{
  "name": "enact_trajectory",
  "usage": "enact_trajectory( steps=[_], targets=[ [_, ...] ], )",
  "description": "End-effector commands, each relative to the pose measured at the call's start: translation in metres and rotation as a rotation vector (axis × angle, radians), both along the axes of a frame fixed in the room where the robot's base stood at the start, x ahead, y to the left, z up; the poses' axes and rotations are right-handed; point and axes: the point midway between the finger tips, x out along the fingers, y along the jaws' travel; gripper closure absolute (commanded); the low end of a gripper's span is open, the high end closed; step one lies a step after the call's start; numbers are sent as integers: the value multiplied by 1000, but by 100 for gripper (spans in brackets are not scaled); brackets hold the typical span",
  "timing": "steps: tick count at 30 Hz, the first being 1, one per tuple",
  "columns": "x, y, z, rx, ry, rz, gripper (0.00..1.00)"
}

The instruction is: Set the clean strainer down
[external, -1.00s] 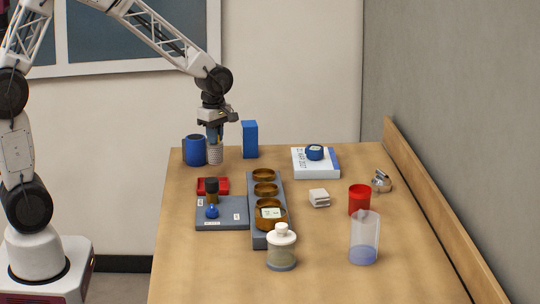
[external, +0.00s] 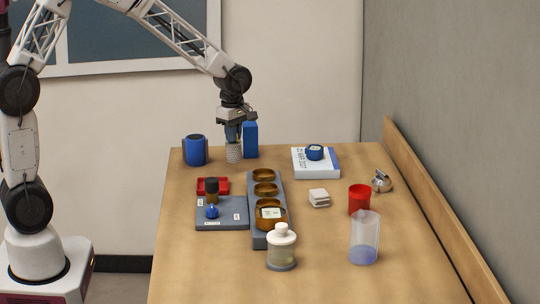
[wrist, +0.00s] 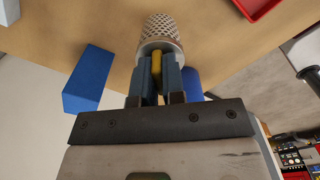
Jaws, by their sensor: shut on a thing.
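The strainer (external: 234,153) is a pale grey perforated cylinder at the far left part of the table. My gripper (external: 233,137) points down and is shut on the strainer's upper end. In the wrist view, the strainer (wrist: 160,32) extends beyond my fingertips, with a yellow part (wrist: 156,62) between the fingers. The strainer looks upright, close to the table top. I cannot tell whether its bottom touches the table.
A blue box (external: 250,139) stands just right of the strainer, a blue cup (external: 195,151) to its left. A red tray (external: 222,185), grey plate (external: 232,218) and grey rack with brown rings (external: 258,238) lie nearer. A white book (external: 316,164) is right; table between it and the box is clear.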

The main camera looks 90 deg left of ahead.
Motion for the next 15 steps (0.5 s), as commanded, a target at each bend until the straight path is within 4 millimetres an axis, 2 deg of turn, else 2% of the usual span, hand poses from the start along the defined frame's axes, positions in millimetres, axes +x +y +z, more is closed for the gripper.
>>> enact_trajectory(
  steps=[9, 15],
  targets=[
    [0, 0, -29, -1, 2, 0, 100],
    [0, 0, -34, 0, 0, 0, 100]
  ],
)
